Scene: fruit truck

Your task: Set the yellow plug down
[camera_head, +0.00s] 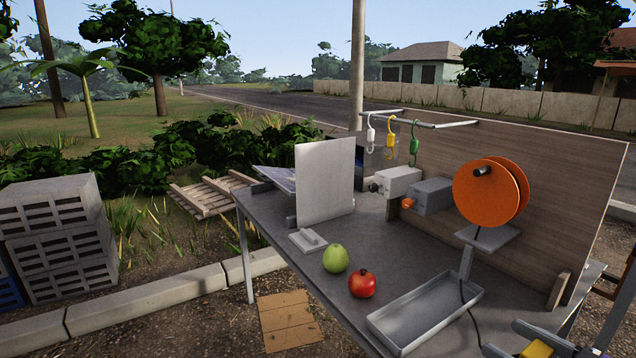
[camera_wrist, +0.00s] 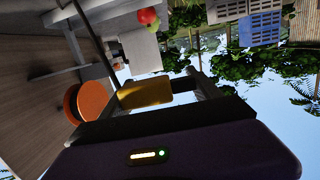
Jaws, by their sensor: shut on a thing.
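The yellow plug (camera_wrist: 146,92) sits between the fingers of my gripper (camera_wrist: 152,94) in the wrist view, and the jaws are shut on it. In the head view, my gripper (camera_head: 518,346) is at the bottom right, partly cut off by the picture edge. A bit of the yellow plug (camera_head: 538,350) shows there. It is held off to the right of the grey tray (camera_head: 376,318), apart from it.
The grey table (camera_head: 350,262) carries the empty-looking tray, a green fruit (camera_head: 336,258), a red fruit (camera_head: 362,284), an orange reel (camera_head: 486,192) on a stand and two grey boxes. Coloured hooks hang from a rail. A wooden board (camera_head: 560,180) closes the back.

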